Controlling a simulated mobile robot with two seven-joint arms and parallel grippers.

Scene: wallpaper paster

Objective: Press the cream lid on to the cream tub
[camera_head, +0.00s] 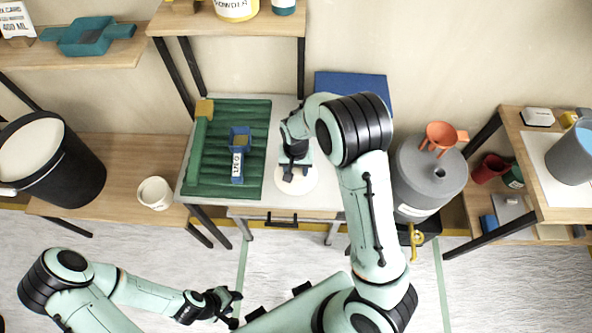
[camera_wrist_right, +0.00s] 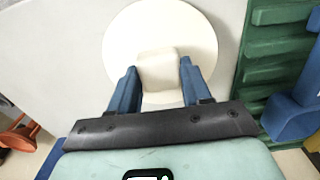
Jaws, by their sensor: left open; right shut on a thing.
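The cream lid (camera_head: 303,185) is a pale round disc at the front of the small white-topped table. In the right wrist view the lid (camera_wrist_right: 190,35) has a blocky knob in its middle. My right gripper (camera_head: 292,172) comes down over it, and its blue fingers (camera_wrist_right: 157,75) are shut on the knob. I cannot tell whether the lid touches the table. The cream tub (camera_head: 155,193) stands on the wooden bench to the left, with its top facing up and no lid on it. My left gripper (camera_head: 230,306) is open and empty, low over the floor area.
A black bucket (camera_head: 75,165) stands left of the tub. A grey drum (camera_head: 428,178) with an orange funnel (camera_head: 440,136) is to the right. Bench around the tub is partly clear.

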